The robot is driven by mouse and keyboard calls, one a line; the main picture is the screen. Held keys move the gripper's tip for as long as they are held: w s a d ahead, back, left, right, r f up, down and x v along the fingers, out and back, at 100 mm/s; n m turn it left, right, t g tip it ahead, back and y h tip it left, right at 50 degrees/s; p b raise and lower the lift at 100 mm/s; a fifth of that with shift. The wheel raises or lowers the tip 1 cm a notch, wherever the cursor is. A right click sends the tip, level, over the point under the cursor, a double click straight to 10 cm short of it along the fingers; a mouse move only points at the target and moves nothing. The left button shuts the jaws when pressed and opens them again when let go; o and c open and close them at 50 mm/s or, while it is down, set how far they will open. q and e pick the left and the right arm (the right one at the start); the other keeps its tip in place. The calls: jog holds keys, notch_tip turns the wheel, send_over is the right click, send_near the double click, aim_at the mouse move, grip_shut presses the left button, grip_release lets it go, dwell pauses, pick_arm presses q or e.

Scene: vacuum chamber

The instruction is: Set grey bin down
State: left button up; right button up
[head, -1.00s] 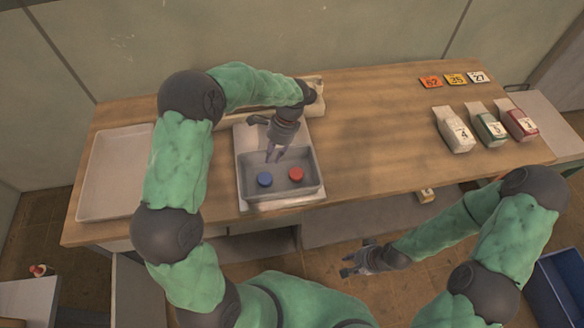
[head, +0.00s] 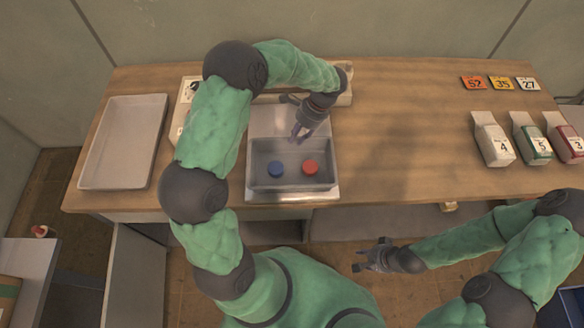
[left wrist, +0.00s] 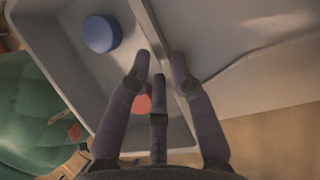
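The grey bin (head: 262,185) sits level over a pale plate (head: 285,197) on the wooden table. Whether its base touches the plate is hard to see. A blue round piece (head: 276,169) and a red round piece (head: 310,167) lie inside. My left gripper (head: 300,138) reaches down at the bin's rear wall. In the left wrist view its fingertips (left wrist: 160,58) are apart, one on each side of the bin's rim (left wrist: 150,30), with a visible gap. The blue piece (left wrist: 101,34) shows beside them. My right gripper (head: 364,256) is empty in front of the table; its finger gap is unclear.
A shallow pale tray (head: 125,140) stands at the table's left. Numbered cartons, white (head: 493,140), green (head: 532,140) and red (head: 565,138), stand at the right, with number cards (head: 500,83) behind. The table (head: 410,130) right of the bin is clear.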

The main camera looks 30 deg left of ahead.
aim_at(287, 152)
pick_arm(q)
jog(key=x, duration=0.5)
jog(key=shift+s+b, duration=0.1)
jog(key=shift+b, duration=0.3)
grip_shut()
jog(key=shift+r, duration=0.1)
jog(key=shift+r, duration=0.6)
notch_tip(287, 152, up, 2)
jog(key=shift+r+p, duration=0.15)
jog(key=shift+p, duration=0.35)
jog(key=s+d+r+p, duration=0.2)
jog(key=s+d+r, duration=0.1)
jog(key=s+r, duration=0.6)
jog(key=s, duration=0.4)
jog(key=shift+s+d, duration=0.2)
jog(key=shift+d, duration=0.15)
